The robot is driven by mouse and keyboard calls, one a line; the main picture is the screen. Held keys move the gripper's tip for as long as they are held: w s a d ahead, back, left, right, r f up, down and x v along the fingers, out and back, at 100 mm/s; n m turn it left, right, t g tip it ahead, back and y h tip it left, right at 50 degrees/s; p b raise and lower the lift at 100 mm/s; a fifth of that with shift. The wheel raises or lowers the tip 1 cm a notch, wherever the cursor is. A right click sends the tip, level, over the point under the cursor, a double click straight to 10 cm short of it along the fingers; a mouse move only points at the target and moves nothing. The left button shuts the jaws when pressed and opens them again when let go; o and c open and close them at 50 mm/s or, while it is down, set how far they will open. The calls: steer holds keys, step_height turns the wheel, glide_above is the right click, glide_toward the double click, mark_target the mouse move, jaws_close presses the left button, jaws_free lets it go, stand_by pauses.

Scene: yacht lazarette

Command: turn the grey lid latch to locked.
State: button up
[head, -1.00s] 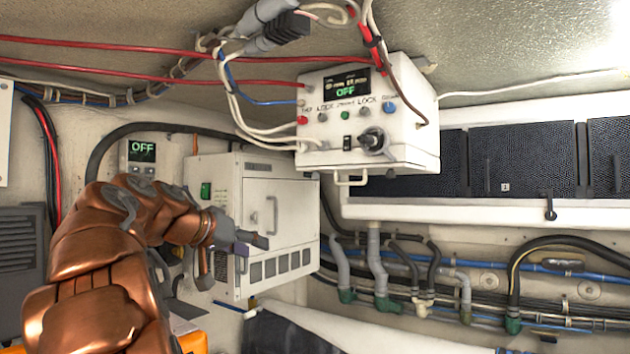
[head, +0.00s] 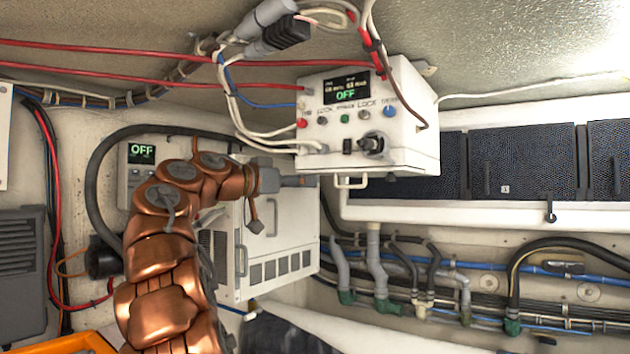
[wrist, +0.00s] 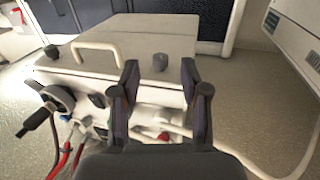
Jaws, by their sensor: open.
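A white control box (head: 410,110) hangs under the ceiling; its display reads OFF. In the wrist view the box is inverted and shows a lid-like panel (wrist: 130,37) with a white bar handle (wrist: 97,47). A short grey knob (wrist: 160,62), seemingly the lid latch, stands beside the handle; its locked or unlocked position cannot be told. My gripper (head: 303,181) is at the box's lower left corner in the head view. In the wrist view its open, empty fingers (wrist: 159,80) frame the grey knob, with no clear contact. The knob is not discernible in the head view.
A large black rotary knob (head: 374,145) and a small black switch (head: 347,146) are on the box front. Cables (head: 232,95) loop close by on the left. A white cabinet (head: 280,225) stands below, and dark locker panels (head: 510,160) lie to the right.

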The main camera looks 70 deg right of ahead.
steer(key=shift+p+x, duration=0.6)
steer(key=shift+x, duration=1.75)
steer(key=shift+c, duration=0.4)
jaws_close()
